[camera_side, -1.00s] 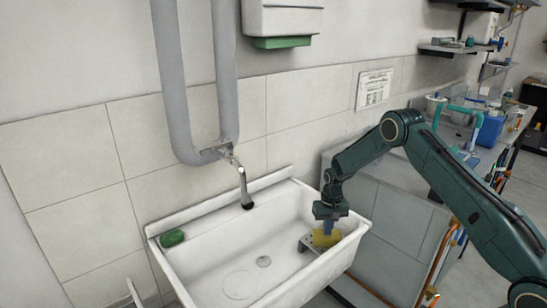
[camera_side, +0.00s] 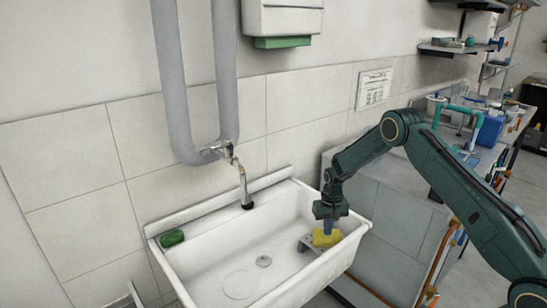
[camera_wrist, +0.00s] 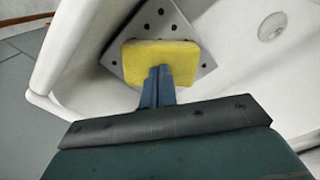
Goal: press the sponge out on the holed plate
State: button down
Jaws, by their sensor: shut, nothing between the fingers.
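The yellow sponge (camera_wrist: 183,60) lies on the grey holed plate (camera_wrist: 155,18) in the wrist view. The side view shows the sponge (camera_side: 326,239) and a bit of the plate (camera_side: 306,246) at the right end of the sink. My gripper (camera_wrist: 160,72) is shut, with its blue fingertips together over the near edge of the sponge. In the side view my gripper (camera_side: 329,228) points down at the sponge's top. Nothing is between the fingers. I cannot tell whether the fingertips touch the sponge. The fingers hide part of the sponge's near side.
The white sink (camera_side: 215,262) surrounds the plate, and its wall rises close to my gripper. The drain (camera_side: 264,261) and the basin's middle are clear. A green object (camera_side: 172,238) sits on the left back corner. A tap (camera_side: 245,188) hangs over the back edge.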

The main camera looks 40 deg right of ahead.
notch_tip(320, 180, up, 10)
dwell(1.1)
jog(key=s+a+r+n+t, duration=0.1)
jog(key=s+a+r, duration=0.25)
jog(key=r, duration=0.45)
jog(key=s+a+r+n+t, duration=0.1)
jog(key=s+a+r, duration=0.2)
jog(key=s+r, duration=0.35)
jog(key=s+a+r+n+t, duration=0.1)
jog(key=s+a+r, duration=0.15)
jog(key=r, duration=0.65)
jog(key=s+a+r+n+t, duration=0.1)
jog(key=s+a+r, duration=0.1)
jog(key=s, duration=0.9)
jog(key=s+a+r+n+t, duration=0.1)
jog(key=s+a, duration=0.4)
jog(key=s, duration=0.6)
jog(key=shift+s+a+r+n+t, duration=0.15)
jog(key=shift+s+r+n+t, duration=0.15)
jog(key=shift+r+n, duration=0.3)
